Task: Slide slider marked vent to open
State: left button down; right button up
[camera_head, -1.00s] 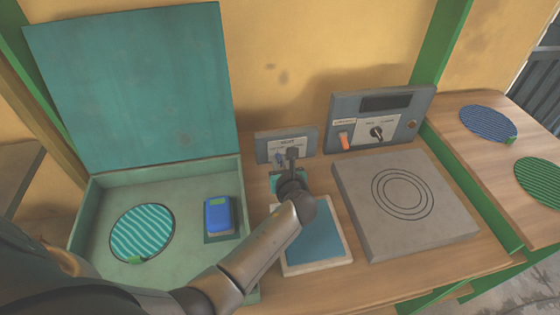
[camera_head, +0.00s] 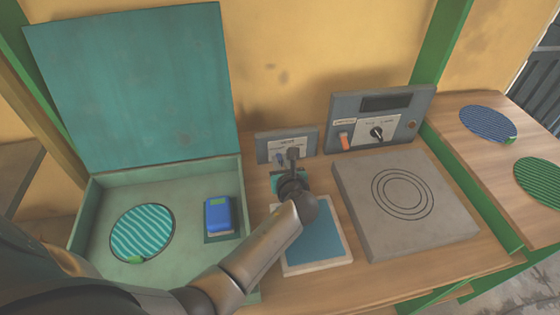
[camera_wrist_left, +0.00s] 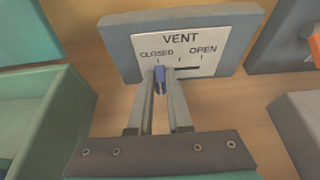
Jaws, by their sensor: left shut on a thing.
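The vent panel (camera_head: 265,150) is a grey box with a white label reading VENT, CLOSED and OPEN; it also shows in the left wrist view (camera_wrist_left: 118,38). Its blue slider knob (camera_wrist_left: 159,80) is below the word CLOSED, at the left part of the slot. The dark slot shows to the right of the knob, toward OPEN. My left gripper (camera_wrist_left: 161,84) is shut on the knob, one finger on each side. In the head view my left gripper (camera_head: 287,156) is in front of the panel and partly hides it. My right gripper is not in view.
A control box (camera_head: 413,106) with an orange switch and black dial stands right of the panel, behind a grey plate with rings (camera_head: 355,215). An open green case (camera_head: 90,225) stands left, holding a striped disc and a blue device. A blue-topped tray (camera_head: 325,262) lies under my arm.

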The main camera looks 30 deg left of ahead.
pick_arm(q)
jog(key=w+d, duration=0.1)
jog(key=d, duration=0.1)
jog(key=w+d, duration=0.2)
jog(key=shift+w+d, duration=0.2)
jog(key=shift+d, duration=0.1)
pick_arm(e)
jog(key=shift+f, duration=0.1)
pick_arm(q)
jog(key=c, duration=0.8)
grip_release()
jog(key=shift+d, duration=0.1)
jog(key=shift+c, duration=0.2)
